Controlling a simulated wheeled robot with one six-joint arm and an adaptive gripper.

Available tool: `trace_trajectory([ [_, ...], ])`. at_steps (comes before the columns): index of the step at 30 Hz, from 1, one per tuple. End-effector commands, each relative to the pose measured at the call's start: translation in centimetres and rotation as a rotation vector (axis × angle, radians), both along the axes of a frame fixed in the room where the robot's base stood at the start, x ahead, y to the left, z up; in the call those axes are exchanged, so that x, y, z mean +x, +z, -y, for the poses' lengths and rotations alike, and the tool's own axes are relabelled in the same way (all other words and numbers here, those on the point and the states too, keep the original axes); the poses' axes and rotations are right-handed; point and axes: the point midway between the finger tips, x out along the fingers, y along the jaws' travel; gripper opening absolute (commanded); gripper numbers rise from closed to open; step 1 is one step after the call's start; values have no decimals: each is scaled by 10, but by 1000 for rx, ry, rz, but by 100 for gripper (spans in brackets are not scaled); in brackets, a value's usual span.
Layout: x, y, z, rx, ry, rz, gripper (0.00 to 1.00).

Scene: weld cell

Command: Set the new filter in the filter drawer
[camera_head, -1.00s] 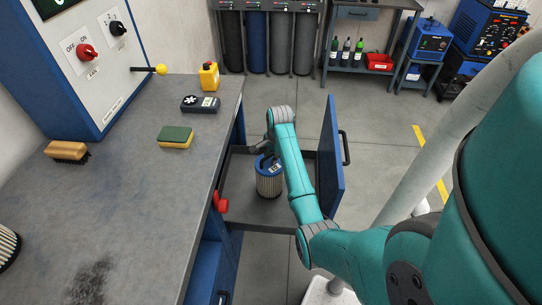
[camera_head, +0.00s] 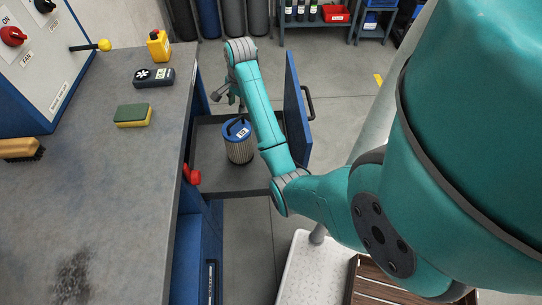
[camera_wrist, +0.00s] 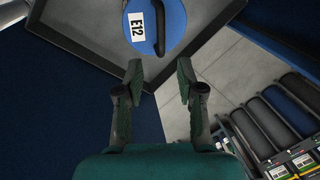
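The filter (camera_head: 239,149) stands upright in the open filter drawer (camera_head: 243,182). It has a pleated pale body, a blue cap and a dark handle. In the wrist view its blue cap (camera_wrist: 172,38) shows at the top with an "E12" label and the handle. My gripper (camera_head: 222,93) is beyond the filter in the head view, over the drawer's far edge, apart from the handle. In the wrist view my gripper (camera_wrist: 158,76) is open, with nothing between its fingers. The filter's base is partly hidden by its own body.
The drawer's blue front (camera_head: 297,115) stands at the right with a black handle. The bench (camera_head: 120,190) at left carries a sponge (camera_head: 133,115), a brush (camera_head: 20,149), a meter (camera_head: 154,78) and a yellow bottle (camera_head: 159,46). A red knob (camera_head: 192,175) sits at the bench edge.

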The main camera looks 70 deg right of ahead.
Motion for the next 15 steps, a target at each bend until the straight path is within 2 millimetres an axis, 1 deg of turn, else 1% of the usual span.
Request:
trace_trajectory([
  [5,8,-47,-42,-58,115,35,38],
  [6,9,-60,-55,-78,151,47,38],
  [8,11,-78,-76,-114,208,68,38],
  [9,11,-89,-89,-138,246,82,38],
  [11,10,-104,-109,-172,301,102,38],
  [12,8,-113,-122,-197,338,116,38],
  [14,5,-125,-143,-234,394,136,38],
  [15,1,-133,-156,-257,430,148,38],
])
